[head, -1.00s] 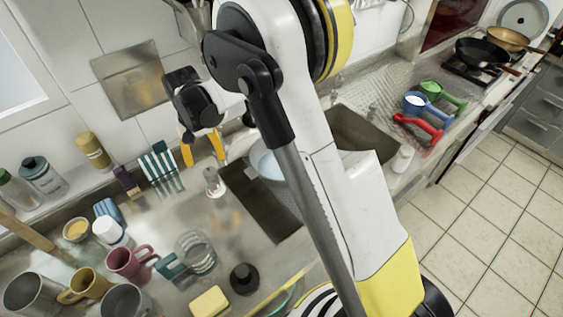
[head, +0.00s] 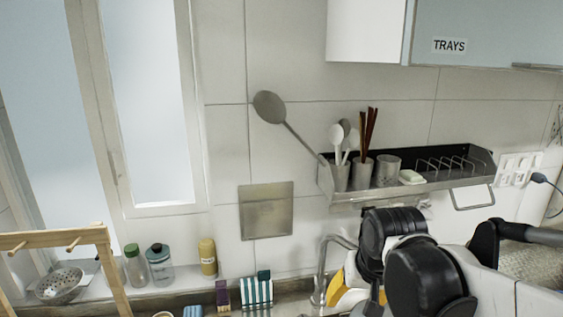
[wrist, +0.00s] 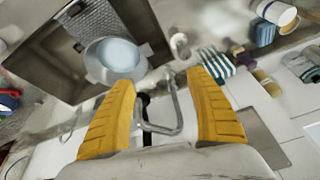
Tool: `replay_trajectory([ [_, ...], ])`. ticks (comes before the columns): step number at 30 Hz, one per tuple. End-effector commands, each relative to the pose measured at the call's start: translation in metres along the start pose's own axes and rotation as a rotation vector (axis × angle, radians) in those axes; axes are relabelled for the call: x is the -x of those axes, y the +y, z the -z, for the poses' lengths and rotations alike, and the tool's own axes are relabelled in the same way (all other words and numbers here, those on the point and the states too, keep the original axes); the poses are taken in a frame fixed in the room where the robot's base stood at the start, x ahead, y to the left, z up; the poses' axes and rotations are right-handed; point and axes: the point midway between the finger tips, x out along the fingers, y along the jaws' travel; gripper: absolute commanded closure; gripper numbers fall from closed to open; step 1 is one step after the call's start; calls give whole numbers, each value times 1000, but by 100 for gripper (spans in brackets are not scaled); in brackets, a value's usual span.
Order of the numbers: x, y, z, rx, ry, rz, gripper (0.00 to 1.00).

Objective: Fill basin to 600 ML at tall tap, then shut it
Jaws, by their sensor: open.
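The basin (wrist: 95,72) sits in the sink in the wrist view, a round bowl with a pale bluish inside; I cannot read its level or a mark. The tall tap (wrist: 176,118) shows as a bent metal pipe between my yellow fingers, apparently not gripped. It also shows in the head view as an arched metal spout (head: 322,262) left of my gripper (head: 350,292), which partly hides it. My gripper (wrist: 158,80) is open and empty. A dark part beside the pipe is too unclear to name. I cannot make out running water.
The sink (wrist: 45,50) surrounds the basin. A striped cloth (head: 257,292), a yellow bottle (head: 208,258) and jars (head: 160,264) stand left of the tap. A wall rack (head: 440,180) with utensils hangs above my gripper. A wooden frame (head: 60,238) stands far left.

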Motion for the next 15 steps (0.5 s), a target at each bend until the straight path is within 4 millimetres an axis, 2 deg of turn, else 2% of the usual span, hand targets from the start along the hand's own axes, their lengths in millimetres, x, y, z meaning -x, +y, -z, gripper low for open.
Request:
replay_trajectory([
  [3, 22, 15, -30, 19, 71, -1, 35],
  [6, 34, 26, -54, 38, 131, -4, 35],
  [12, 42, 40, -89, 66, 221, -15, 35],
  [15, 42, 43, -97, 73, 245, -19, 35],
])
